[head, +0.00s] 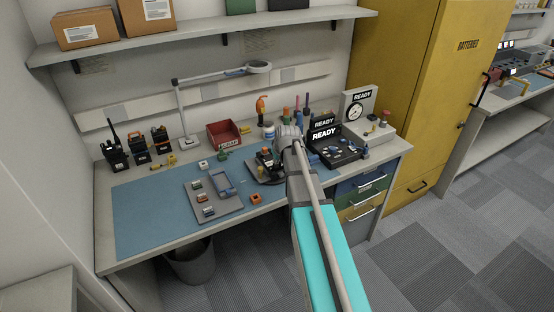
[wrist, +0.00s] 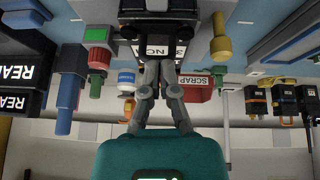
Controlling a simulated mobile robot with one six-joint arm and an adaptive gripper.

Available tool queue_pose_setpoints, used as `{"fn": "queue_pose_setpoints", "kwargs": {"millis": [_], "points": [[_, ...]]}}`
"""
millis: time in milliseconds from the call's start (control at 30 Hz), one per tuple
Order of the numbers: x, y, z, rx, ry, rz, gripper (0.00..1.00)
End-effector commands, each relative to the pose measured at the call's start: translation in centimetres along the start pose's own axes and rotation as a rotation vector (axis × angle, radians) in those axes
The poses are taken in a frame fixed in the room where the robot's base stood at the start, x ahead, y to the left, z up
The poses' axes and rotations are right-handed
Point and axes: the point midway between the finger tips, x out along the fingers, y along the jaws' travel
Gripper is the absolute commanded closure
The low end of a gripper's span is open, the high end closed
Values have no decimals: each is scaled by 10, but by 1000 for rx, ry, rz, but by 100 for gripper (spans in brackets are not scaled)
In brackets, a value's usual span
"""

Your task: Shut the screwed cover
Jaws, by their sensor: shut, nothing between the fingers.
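My gripper (wrist: 158,72) is shut and empty in the wrist view, its fingertips close to a dark block with a partly hidden white label (wrist: 156,50). I cannot tell whether they touch. In the head view my arm's end hides the gripper, just right of a dark device on a stand (head: 268,158) with green and orange parts on it. I cannot make out the screwed cover or how far it is closed.
The bench has a blue mat (head: 150,215), a grey parts tray (head: 213,197), a red SCRAP bin (head: 224,134), several radios (head: 115,152) at left and a black READY console (head: 335,150) at right. A lamp (head: 183,110) stands behind. The mat's left part is clear.

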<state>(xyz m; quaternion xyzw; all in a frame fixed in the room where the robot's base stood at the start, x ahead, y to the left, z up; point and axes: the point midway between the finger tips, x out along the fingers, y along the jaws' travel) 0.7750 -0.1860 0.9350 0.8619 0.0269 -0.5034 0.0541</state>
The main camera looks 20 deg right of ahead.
Motion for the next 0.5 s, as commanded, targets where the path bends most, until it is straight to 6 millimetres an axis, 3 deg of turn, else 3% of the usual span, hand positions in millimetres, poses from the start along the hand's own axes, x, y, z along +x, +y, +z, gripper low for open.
{"fn": "queue_pose_setpoints", "kwargs": {"millis": [500], "points": [[-7,3,-3,4,-1,2,100]]}}
